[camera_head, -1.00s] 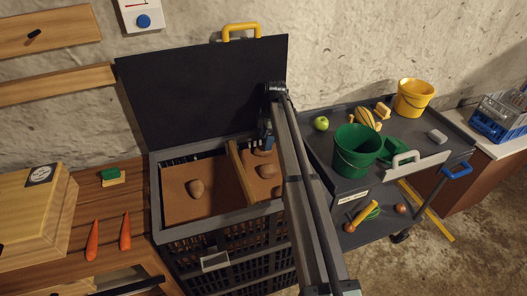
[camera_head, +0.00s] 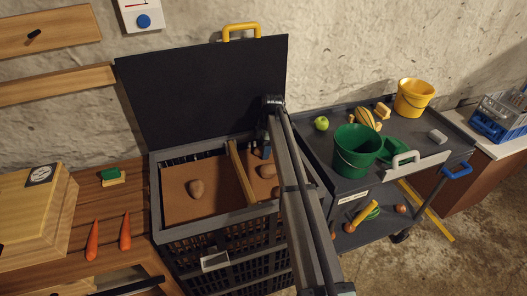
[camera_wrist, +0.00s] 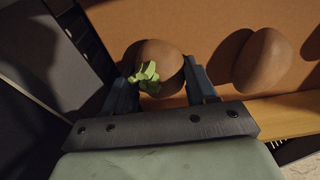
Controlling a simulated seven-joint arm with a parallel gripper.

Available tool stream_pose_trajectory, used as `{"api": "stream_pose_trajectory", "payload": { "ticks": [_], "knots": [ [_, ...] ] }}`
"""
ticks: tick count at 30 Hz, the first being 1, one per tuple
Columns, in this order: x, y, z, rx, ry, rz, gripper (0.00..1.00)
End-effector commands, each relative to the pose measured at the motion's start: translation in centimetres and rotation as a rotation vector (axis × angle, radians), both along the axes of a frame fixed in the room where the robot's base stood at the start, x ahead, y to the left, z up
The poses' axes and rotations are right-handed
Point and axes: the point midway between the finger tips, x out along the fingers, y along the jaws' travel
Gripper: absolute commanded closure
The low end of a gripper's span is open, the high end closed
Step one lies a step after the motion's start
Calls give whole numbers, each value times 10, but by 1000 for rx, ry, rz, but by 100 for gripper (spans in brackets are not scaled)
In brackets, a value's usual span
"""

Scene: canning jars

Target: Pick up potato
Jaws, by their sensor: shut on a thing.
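My gripper (camera_wrist: 161,82) is down in the right compartment of the dark crate (camera_head: 222,226); it also shows in the head view (camera_head: 266,149), partly behind my arm. Its two fingers are shut on a round brown potato (camera_wrist: 158,55) with a green sprout on its near side. In the head view the gripper mostly hides this potato. A second potato (camera_wrist: 263,61) lies just right of the fingers, apart from them; it also shows in the head view (camera_head: 267,171).
A wooden divider (camera_head: 241,172) splits the crate, and its black lid (camera_head: 200,92) stands open behind. Carrots (camera_head: 92,241) lie on the wooden counter at left. A cart at right holds a green bucket (camera_head: 355,150) and a yellow bucket (camera_head: 414,97).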

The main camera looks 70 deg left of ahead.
Motion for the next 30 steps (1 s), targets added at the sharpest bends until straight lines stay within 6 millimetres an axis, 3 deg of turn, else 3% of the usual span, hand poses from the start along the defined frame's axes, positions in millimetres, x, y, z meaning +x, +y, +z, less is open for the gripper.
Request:
{"api": "stream_pose_trajectory", "payload": {
  "ticks": [8, 21, 30],
  "knots": [
    [0, 0, 5, 1, 0, 0, 56],
    [0, 0, 75, 1, 0, 0, 56],
    [6, -4, 104, 0, 0, -1, 56]
  ]
}}
